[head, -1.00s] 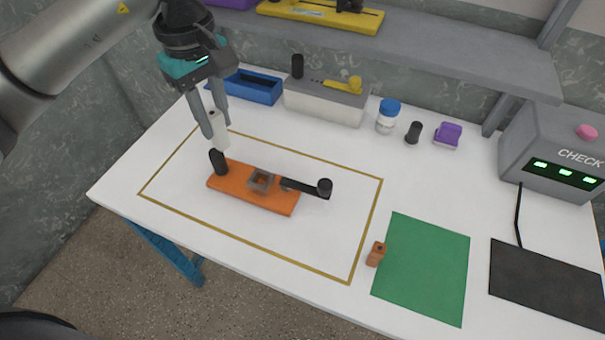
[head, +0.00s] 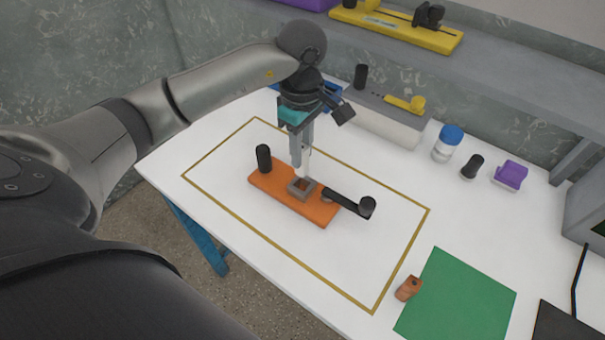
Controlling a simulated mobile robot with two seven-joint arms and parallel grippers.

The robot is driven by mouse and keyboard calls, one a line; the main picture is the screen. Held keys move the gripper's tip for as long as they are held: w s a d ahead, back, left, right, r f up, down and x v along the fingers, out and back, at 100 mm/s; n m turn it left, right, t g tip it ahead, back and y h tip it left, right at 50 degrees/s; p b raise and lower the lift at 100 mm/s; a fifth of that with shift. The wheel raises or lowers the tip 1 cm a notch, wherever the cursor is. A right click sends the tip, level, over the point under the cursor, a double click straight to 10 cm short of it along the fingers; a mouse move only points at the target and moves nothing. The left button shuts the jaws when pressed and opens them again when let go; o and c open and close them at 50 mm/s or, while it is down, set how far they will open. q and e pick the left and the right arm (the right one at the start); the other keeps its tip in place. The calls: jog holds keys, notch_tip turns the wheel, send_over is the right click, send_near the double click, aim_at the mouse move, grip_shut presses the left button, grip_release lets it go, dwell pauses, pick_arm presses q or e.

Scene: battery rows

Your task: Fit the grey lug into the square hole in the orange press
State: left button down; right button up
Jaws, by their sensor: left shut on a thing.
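The orange press (head: 320,212) lies on the white table inside a yellow outlined rectangle. It has a grey square socket (head: 302,188) near its middle, a black post at its left end and a black lever with a round knob at its right. My left gripper (head: 302,162) points down just above the socket. It is shut on the pale grey lug (head: 305,172), whose lower end shows below the fingers at the socket's far side. I cannot tell whether the lug touches the socket or enters the hole. My right gripper is not in view.
Behind stand a grey box (head: 385,122) with a yellow-handled tool on it, a blue-capped jar (head: 447,144), a black cylinder (head: 472,167) and a purple item (head: 510,176). At front right are a small brown block (head: 408,288) and a green mat (head: 460,300).

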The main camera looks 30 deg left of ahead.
aim_at(302, 172)
pick_arm(q)
jog(key=shift+f+b, duration=0.35)
jog(key=shift+f, duration=3)
jog(key=shift+f, duration=0.15)
jog(key=c, duration=0.7)
grip_release()
jog(key=shift+o, duration=0.2)
jog(key=shift+r, duration=0.2)
notch_tip(302, 172, up, 12)
jog(key=shift+f+p, duration=0.1)
jog(key=shift+p, duration=0.65)
